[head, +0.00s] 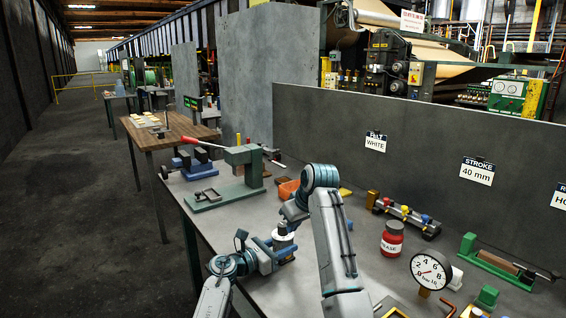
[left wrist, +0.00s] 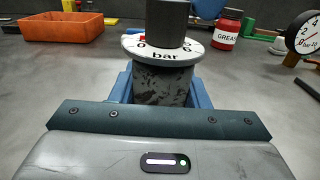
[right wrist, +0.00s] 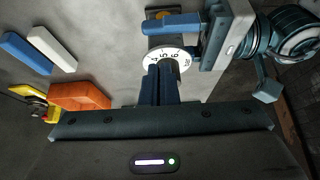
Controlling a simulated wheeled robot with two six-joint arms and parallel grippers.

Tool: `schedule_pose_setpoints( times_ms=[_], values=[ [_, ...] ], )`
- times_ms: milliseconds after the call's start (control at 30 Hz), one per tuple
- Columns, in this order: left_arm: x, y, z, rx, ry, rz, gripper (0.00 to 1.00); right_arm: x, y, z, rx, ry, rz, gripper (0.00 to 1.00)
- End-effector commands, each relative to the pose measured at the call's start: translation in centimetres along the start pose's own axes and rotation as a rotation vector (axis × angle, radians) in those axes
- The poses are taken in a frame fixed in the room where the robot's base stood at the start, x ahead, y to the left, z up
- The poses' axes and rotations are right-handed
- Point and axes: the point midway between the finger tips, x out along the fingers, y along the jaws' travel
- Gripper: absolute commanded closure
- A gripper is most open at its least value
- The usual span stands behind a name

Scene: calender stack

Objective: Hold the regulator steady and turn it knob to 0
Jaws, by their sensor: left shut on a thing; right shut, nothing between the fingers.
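The regulator is a dark, scuffed cylinder (left wrist: 160,86) with a white dial (left wrist: 163,54) and a tall grey knob (left wrist: 172,14). It stands upright on the table. The dial's 0, 6 and "bar" face the left wrist camera, with a red mark close to the 0. My left gripper (head: 281,251) is shut on the regulator's body, a blue finger on each side. My right gripper (right wrist: 160,66) is shut and empty, above the regulator in the head view. In the right wrist view its fingers overlap the dial (right wrist: 157,58) and hide the knob.
An orange bin (left wrist: 60,27) is behind the regulator. A red grease jar (head: 392,239), a gauge (head: 430,271) and a rack with coloured knobs (head: 405,215) stand to the right. A green lever press (head: 240,170) is at the far left. Bare table surrounds the regulator.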

Motion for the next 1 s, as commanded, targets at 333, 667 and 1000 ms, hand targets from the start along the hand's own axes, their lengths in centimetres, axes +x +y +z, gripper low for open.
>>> schedule_pose_setpoints(
  times_ms=[333,667,1000],
  values=[
    [0.0,-0.1,0.0,0.001,0.000,-0.001,0.97,0.1,0.3,-0.1,0.000,0.002,0.002,1.00],
    [0.0,-0.1,0.0,0.001,0.000,-0.002,0.97,-0.1,0.4,0.2,0.000,0.003,0.002,1.00],
    [0.0,0.0,0.0,0.000,0.000,0.000,0.97,-1.4,0.5,-0.1,-0.001,0.002,0.001,1.00]
  ],
)
